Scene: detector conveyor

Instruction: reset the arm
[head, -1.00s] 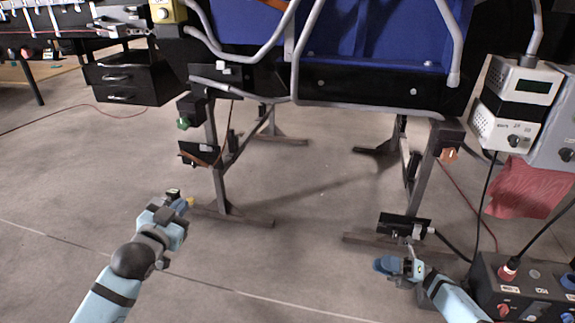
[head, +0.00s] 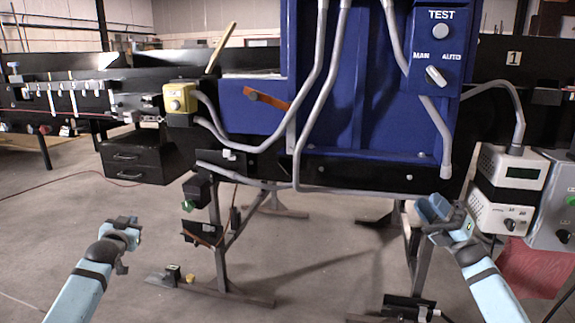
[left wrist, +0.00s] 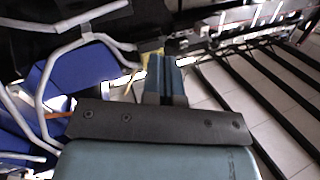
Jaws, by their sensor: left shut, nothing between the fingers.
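My left gripper (head: 124,224) is at the left of the head view, above bare floor and clear of the conveyor frame. In the left wrist view its blue fingers (left wrist: 165,78) are together with nothing between them. My right gripper (head: 434,209) is at the right of the head view, in front of the lower edge of the blue detector housing (head: 365,110). Its blue fingers are seen at an angle, and I cannot tell whether they are apart. No object shows in it.
A control box with a TEST button and a MAN/AUTO switch (head: 436,75) is on the housing. White instrument boxes (head: 510,172) stand close to my right gripper. A yellow button box (head: 180,98) and black drawers (head: 140,158) are at left. Grey floor (head: 330,245) is open between the legs.

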